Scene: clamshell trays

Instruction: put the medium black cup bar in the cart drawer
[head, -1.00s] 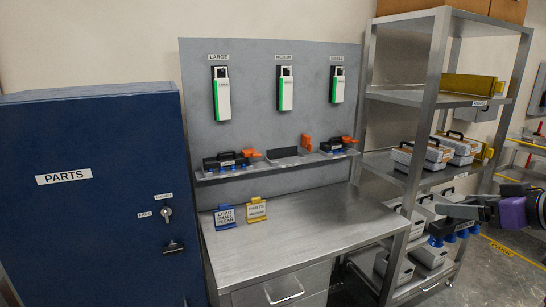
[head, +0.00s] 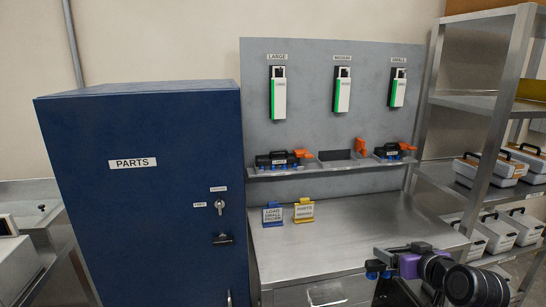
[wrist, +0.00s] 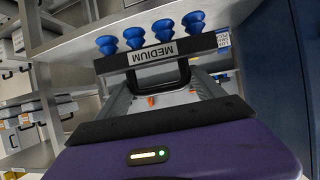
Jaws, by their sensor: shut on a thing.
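The medium black cup bar (wrist: 160,56) has a white MEDIUM label and a row of blue suction cups. In the wrist view, my gripper (wrist: 150,98) is shut on its black handle. In the head view, my gripper (head: 392,262) holds the bar (head: 376,269) at the front right of the steel bench, and my arm hides part of it. The drawer (head: 325,293) under the steel top has a bar handle and looks shut; its lower part is cut off by the picture edge. I cannot tell whether this is the cart drawer.
A blue PARTS cabinet (head: 150,200) stands left of the steel bench top (head: 340,245). Two small signs stand on the bench: blue (head: 272,215) and yellow (head: 304,210). The wall shelf (head: 330,168) holds two cup bars around an empty middle place. Shelving with cases (head: 490,168) stands right.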

